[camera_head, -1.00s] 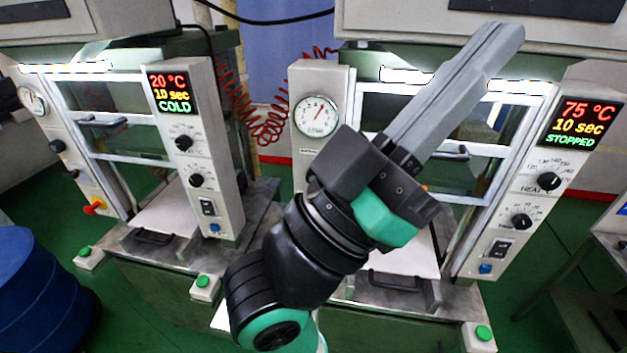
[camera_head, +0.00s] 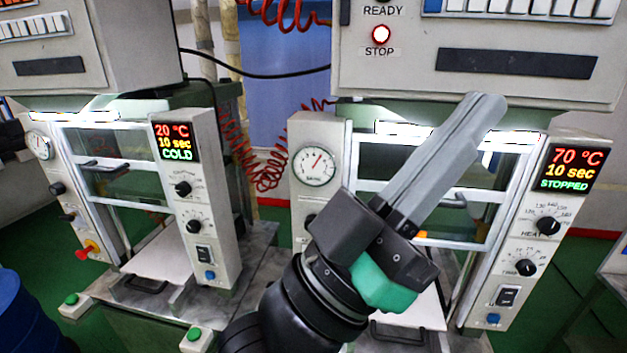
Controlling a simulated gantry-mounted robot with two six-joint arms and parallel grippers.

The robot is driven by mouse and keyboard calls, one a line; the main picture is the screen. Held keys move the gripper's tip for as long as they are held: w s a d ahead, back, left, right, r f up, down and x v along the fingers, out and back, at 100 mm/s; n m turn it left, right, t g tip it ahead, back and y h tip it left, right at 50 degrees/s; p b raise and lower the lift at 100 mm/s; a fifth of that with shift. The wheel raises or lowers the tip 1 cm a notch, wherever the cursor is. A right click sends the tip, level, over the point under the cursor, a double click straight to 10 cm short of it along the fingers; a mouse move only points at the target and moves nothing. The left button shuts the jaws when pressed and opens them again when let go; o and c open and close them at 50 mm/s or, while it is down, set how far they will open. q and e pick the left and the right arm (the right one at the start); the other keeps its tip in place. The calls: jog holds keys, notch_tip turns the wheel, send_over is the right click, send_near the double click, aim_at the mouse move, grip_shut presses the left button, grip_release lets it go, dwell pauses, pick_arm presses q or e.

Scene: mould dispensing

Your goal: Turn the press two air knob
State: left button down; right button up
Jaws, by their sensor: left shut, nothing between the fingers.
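The right-hand press has a left panel (camera_head: 330,128) with a round pressure gauge (camera_head: 314,166). Below the gauge a dark knob (camera_head: 309,221) shows at the edge of my arm, which hides the rest of that panel. I cannot read a press number or an air label. My left gripper (camera_head: 486,106) is shut and empty. Its long grey fingers point up and right across the front of the press window, and their tips overlap the top of the window. Whether they touch the press cannot be told. My right gripper is not in view.
The right press's right panel has a display (camera_head: 571,168) reading 70 °C, 10 sec, STOPPED, with a heat knob (camera_head: 547,226) and a timer knob (camera_head: 525,267). A lit red STOP lamp (camera_head: 381,34) is above. The left press's display (camera_head: 176,141) reads COLD. A blue drum (camera_head: 25,320) stands at lower left.

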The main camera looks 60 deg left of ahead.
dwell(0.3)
